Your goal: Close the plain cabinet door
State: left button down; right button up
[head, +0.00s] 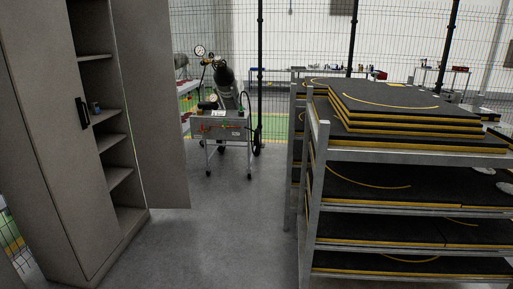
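A plain grey-beige cabinet (60,140) stands at the left of the head view. Its left door (45,110) is shut or nearly shut and has a dark handle (83,113). Its right door (160,110) stands wide open, swung out to the right. Neither of my grippers is in view.
A metal rack (318,200) stacked with black, yellow-edged mats (390,110) fills the right side. A wheeled cart (222,128) with a gas cylinder and gauges stands behind, before a wire fence (300,40). Grey floor (220,235) between cabinet and rack is clear.

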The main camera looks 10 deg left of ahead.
aim_at(143, 30)
jog(key=i+j+u, duration=0.15)
jog(key=i+u, duration=0.25)
jog(key=i, duration=0.55)
jog(key=i+l+u, duration=0.2)
jog(key=i+u, duration=0.25)
jog(key=i, duration=0.45)
jog(key=i+l+u, duration=0.4)
jog(key=i, duration=0.5)
jog(key=i+l+u, duration=0.4)
jog(key=i+l, duration=0.4)
jog(key=i+l+u, duration=0.45)
jog(key=i+l, duration=0.2)
jog(key=l, duration=0.35)
